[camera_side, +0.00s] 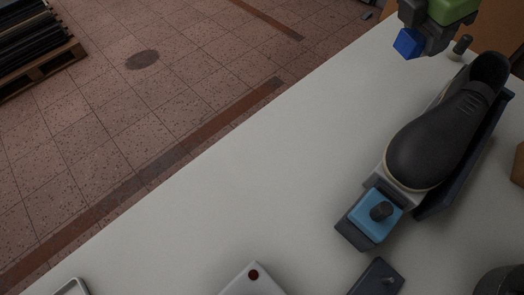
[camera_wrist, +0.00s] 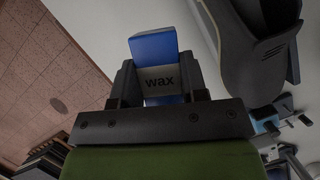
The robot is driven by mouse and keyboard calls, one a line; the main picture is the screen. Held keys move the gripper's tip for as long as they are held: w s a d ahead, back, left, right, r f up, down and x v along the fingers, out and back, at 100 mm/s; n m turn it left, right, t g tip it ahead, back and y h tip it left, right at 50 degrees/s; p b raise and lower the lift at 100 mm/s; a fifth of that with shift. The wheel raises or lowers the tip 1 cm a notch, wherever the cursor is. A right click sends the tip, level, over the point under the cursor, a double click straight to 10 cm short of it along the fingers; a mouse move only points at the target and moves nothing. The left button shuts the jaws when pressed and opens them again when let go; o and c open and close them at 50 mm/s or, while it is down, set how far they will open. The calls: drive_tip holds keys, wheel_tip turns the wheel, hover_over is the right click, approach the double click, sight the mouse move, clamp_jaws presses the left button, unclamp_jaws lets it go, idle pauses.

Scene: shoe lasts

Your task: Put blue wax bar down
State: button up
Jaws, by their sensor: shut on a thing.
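The blue wax bar (camera_side: 408,43) is held in my gripper (camera_side: 423,40) at the top right of the side view, above the far part of the white table (camera_side: 240,185). In the wrist view the blue wax bar (camera_wrist: 153,47) stands between the two dark fingers of my gripper (camera_wrist: 158,85). A grey band on it reads "wax". The fingers are shut on it. The bar appears raised off the table, but its exact height is hard to tell.
A small knobbed peg (camera_side: 460,47) is close to my gripper. A grey box with a red button (camera_side: 253,276) is at the front. The table's left middle is clear.

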drive_tip(key=s+d+r+m+g, duration=0.4)
drive_tip(key=d+r+m, duration=0.3)
drive_tip(key=d+m, duration=0.3)
drive_tip(key=m+y, duration=0.8)
drive_tip(key=m, duration=1.8)
hover_over(251, 187)
drive_tip(key=d, duration=0.1)
drive_tip(key=shift+t, duration=0.3)
drive_tip(key=f, duration=1.6)
drive_tip(key=shift+w+d+f, duration=0.1)
drive_tip(key=shift+w, duration=0.1)
drive_tip(key=shift+f, duration=2.35)
drive_tip(key=shift+f, duration=0.1)
drive_tip(key=o, duration=1)
